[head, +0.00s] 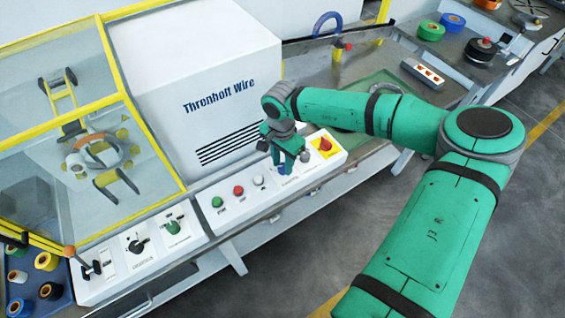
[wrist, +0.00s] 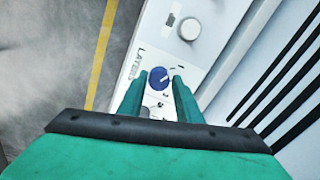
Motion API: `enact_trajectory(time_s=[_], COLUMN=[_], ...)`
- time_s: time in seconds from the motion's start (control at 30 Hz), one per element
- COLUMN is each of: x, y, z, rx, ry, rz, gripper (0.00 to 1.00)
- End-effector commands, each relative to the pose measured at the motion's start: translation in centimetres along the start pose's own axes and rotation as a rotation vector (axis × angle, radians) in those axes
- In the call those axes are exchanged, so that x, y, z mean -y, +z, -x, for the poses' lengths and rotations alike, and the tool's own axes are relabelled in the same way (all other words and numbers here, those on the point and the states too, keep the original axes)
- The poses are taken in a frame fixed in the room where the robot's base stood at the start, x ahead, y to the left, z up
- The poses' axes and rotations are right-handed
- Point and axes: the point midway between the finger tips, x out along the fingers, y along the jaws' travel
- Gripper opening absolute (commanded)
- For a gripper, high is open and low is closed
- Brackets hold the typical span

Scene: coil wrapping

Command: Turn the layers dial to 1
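The layers dial is a round blue knob (wrist: 159,78) with a pale pointer line, set on the white control panel. The printed label LAYERS is beside it in the wrist view. The marks around the dial are partly hidden and too small to read, so I cannot tell its setting. My gripper (wrist: 161,80) points down at the panel, with one finger on each side of the dial and a narrow gap visible on both sides. It is open and holds nothing. In the head view my gripper (head: 287,160) largely hides the blue dial (head: 282,169).
A white button (head: 258,181), a red button (head: 239,190) and a green button (head: 217,202) sit left of the dial. A red knob on yellow (head: 325,145) is to its right. The white machine housing (head: 190,80) rises close behind the panel.

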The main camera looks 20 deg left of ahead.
Motion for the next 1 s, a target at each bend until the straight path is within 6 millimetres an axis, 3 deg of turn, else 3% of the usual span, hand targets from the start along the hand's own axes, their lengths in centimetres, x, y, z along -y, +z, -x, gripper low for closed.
enact_trajectory(time_s=[0.47, 1.0], x=[0.0, 0.0], y=[0.0, 0.0], z=[0.8, 9.6], rx=[0.000, 0.000], ry=[0.001, 0.002], rz=[0.000, 0.000], gripper=[0.45, 0.45])
